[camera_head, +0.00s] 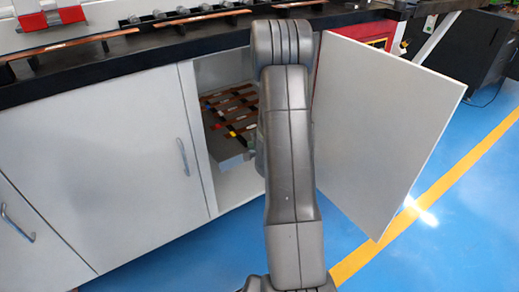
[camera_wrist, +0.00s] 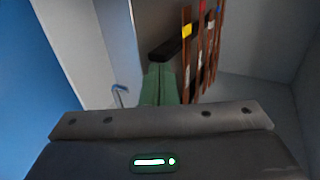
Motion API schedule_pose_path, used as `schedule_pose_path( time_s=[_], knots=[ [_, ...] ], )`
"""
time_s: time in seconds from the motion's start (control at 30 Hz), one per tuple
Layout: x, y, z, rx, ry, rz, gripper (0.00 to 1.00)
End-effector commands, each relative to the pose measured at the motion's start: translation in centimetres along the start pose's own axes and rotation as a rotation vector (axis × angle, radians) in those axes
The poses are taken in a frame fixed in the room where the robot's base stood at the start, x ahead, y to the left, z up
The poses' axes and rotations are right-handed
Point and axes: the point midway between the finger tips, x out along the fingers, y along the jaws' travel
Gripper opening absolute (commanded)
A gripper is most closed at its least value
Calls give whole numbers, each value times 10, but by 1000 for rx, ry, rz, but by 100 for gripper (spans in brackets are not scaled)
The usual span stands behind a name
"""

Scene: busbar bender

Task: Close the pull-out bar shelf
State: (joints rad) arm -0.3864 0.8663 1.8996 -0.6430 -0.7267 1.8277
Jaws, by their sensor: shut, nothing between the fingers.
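The bar shelf (camera_head: 234,160) is a light grey tray inside the open cabinet, low in the opening. Several copper bars (camera_head: 232,108) with coloured marks lie across it. The bars also show at upper right of centre in the wrist view (camera_wrist: 200,60). I cannot tell exactly how far out the shelf stands. My gripper (camera_wrist: 158,72) has green fingers, shut and empty, close to a dark block (camera_wrist: 172,44) beside the bars. I cannot tell whether they touch. In the head view my arm hides most of the gripper and the right part of the shelf.
The cabinet's right door (camera_head: 385,130) stands wide open. The left door (camera_head: 110,165), with a handle (camera_head: 183,157), is shut. A black worktop edge (camera_head: 130,68) runs above the opening. Blue floor (camera_head: 440,220) with a yellow line is clear at right.

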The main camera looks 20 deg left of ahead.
Motion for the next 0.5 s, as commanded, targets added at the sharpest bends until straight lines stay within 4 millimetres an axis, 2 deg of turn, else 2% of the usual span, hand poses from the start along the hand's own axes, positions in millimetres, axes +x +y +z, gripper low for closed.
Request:
schedule_pose_path(
  time_s=[0.03, 0.2, 0.5],
  knots=[
    [8, 2, 0, -1, -1, 0, 0],
    [20, 0, 0, -1, 0, 0, 0],
    [22, 0, 0, 0, 0, 0, 0]
  ],
)
